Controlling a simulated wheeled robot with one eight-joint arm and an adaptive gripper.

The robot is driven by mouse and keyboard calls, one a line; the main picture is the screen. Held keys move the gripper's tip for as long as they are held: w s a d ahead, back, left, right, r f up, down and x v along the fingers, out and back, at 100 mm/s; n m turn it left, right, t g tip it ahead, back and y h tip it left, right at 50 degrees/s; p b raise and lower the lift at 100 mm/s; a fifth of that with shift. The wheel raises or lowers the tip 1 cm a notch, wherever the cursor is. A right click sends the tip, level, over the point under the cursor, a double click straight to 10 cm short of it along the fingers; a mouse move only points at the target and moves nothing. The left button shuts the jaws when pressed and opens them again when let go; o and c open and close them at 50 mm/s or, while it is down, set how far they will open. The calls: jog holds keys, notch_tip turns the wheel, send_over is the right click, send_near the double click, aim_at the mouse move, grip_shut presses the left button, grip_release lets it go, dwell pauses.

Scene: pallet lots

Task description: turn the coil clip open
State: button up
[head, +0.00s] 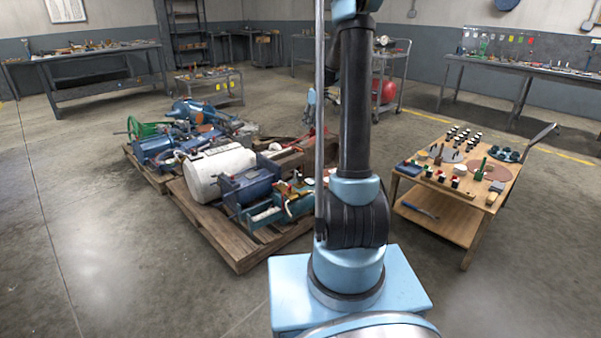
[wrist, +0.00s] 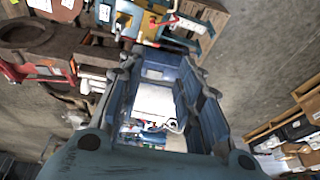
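I cannot pick out the coil clip for certain in either view. In the wrist view my gripper (wrist: 157,66) has its blue-grey fingers apart on the left and right. A white surface, a blue-grey block and small coloured parts show between them, and nothing is clearly gripped. A red bracket-like part (wrist: 38,74) lies left of the fingers beside a rusty brown round part (wrist: 28,33). A red and white handle-like part (wrist: 186,22) shows above the fingers. In the head view my arm rises out of the top edge, and I cannot make out the gripper there.
A wooden pallet (head: 240,255) holds a white drum (head: 214,170) and blue machines (head: 248,187). A second loaded pallet (head: 148,172) stands behind it. A wooden cart (head: 449,218) with small parts stands at the right. Open concrete floor (head: 100,265) lies at the left.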

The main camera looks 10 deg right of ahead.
jog(key=w+d+f+n+y, duration=0.1)
jog(key=w+d+f+n, duration=0.25)
jog(key=w+f, duration=1.65)
jog(key=x, duration=0.6)
jog(key=s+x, duration=0.1)
jog(key=x, duration=1)
jog(key=shift+s+a+f, duration=0.1)
jog(key=shift+s+f, duration=0.05)
jog(key=shift+f, duration=0.35)
jog(key=shift+c, duration=0.4)
grip_shut()
